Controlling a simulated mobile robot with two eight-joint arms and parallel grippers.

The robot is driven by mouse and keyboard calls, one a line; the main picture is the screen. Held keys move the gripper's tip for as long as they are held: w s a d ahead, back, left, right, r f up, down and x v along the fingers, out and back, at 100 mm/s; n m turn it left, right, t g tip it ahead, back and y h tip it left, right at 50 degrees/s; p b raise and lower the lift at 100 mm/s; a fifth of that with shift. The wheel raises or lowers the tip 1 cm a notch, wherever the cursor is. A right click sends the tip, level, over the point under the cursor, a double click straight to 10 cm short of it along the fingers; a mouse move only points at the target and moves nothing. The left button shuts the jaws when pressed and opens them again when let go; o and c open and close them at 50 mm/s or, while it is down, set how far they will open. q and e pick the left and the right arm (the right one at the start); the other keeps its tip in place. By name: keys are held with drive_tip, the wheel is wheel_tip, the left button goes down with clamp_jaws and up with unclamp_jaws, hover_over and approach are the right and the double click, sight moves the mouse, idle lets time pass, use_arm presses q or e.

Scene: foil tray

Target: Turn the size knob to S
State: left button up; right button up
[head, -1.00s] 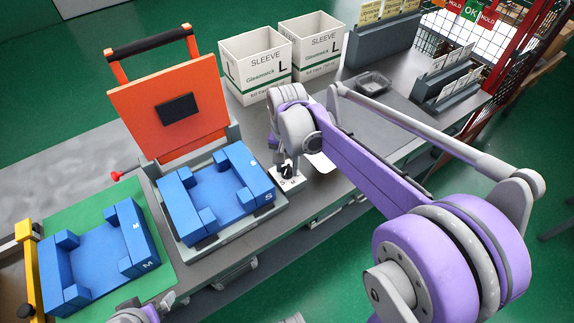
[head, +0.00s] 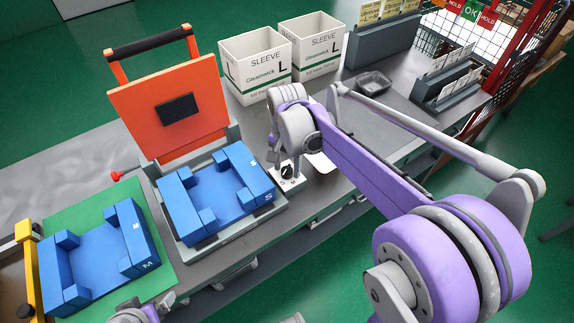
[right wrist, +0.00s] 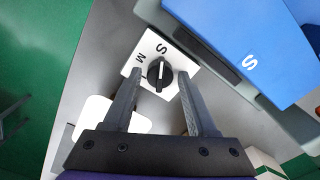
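The size knob (right wrist: 160,74) is black with a white pointer line, on a white plate (right wrist: 188,63) marked S and M. Its line runs up and down in the right wrist view, lined up with the S above it; the M is to the upper left. In the head view the knob (head: 288,172) sits right of the blue S tray (head: 228,184). My right gripper (right wrist: 159,74) is open, with a fingertip on either side of the knob and visible gaps. In the head view it is above the plate.
An orange lid (head: 190,112) stands raised behind the S tray. A blue M tray (head: 88,262) lies on a green mat at left. Two white sleeve boxes (head: 256,70) stand behind my right arm. A dark small tray (head: 374,83) lies on the bench at right.

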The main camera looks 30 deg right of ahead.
sight(287, 168)
drive_tip(key=shift+o, duration=0.8)
wheel_tip(287, 168, up, 11)
drive_tip(key=shift+p, duration=0.4)
drive_tip(key=shift+f, duration=0.15)
